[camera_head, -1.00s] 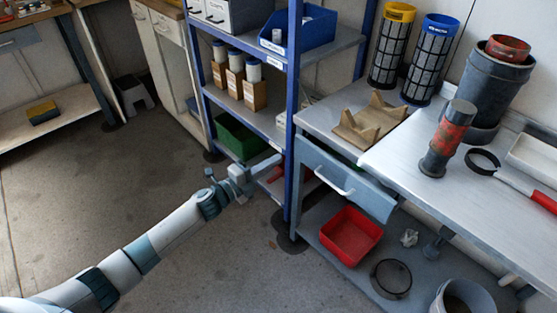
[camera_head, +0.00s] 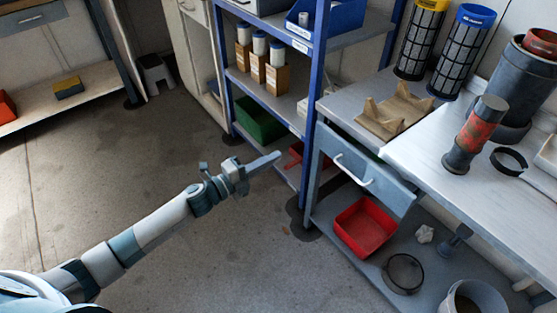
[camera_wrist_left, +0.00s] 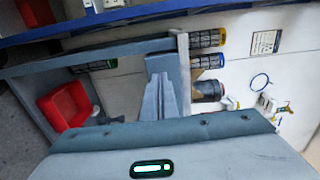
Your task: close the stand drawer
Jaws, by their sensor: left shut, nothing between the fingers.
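The stand drawer (camera_head: 388,190) is grey-blue with a white bar handle (camera_head: 352,172) on its front. It is pulled partly out from under the stand top, and a strip of its green inside shows behind the front panel. My left gripper (camera_head: 279,155) is shut and empty. In the head view it points right, left of the drawer front and apart from it, in front of the blue shelf post. Its fingers also show in the left wrist view (camera_wrist_left: 160,82), pointing up the picture towards the stand. My right gripper is in neither view.
The blue shelf post (camera_head: 309,120) stands beside the drawer's left side. A red bin (camera_head: 365,226) and a dark ring (camera_head: 403,273) lie on the stand's lower shelf. A brown cradle (camera_head: 397,112) sits on top. The floor left of the stand is clear.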

